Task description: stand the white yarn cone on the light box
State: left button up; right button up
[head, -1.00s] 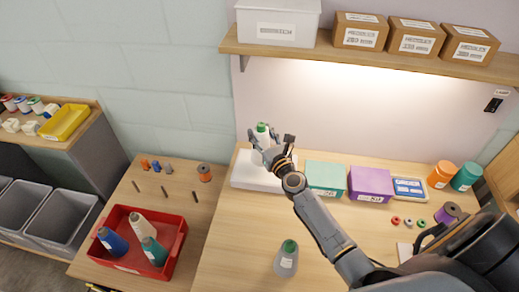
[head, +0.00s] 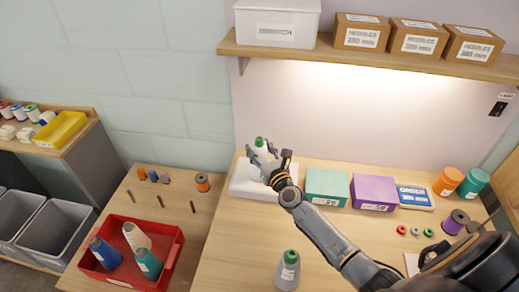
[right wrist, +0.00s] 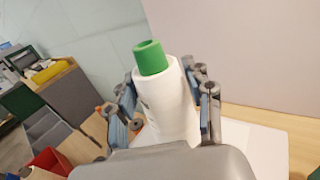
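The white yarn cone (head: 260,152) with a green top stands upright over the light box, a low white slab (head: 247,187) at the back left of the table. It shows large in the right wrist view (right wrist: 170,105). My right gripper (head: 266,158) is around the cone, one finger on each side. In the right wrist view my right gripper (right wrist: 167,112) looks open, with a small gap beside the left pad. The cone's foot is hidden by the gripper, so its contact with the box cannot be seen. My left gripper is not in view.
A teal box (head: 326,187) and a purple box (head: 373,192) stand right of the light box. A grey cone (head: 287,272) stands at the front. A red tray (head: 172,262) with several cones is at the left. A shelf (head: 370,57) hangs above.

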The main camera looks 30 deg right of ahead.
jog(key=shift+o, duration=0.6)
jog(key=shift+r, duration=0.15)
jog(key=s, duration=1.2)
jog(key=shift+a, duration=0.3)
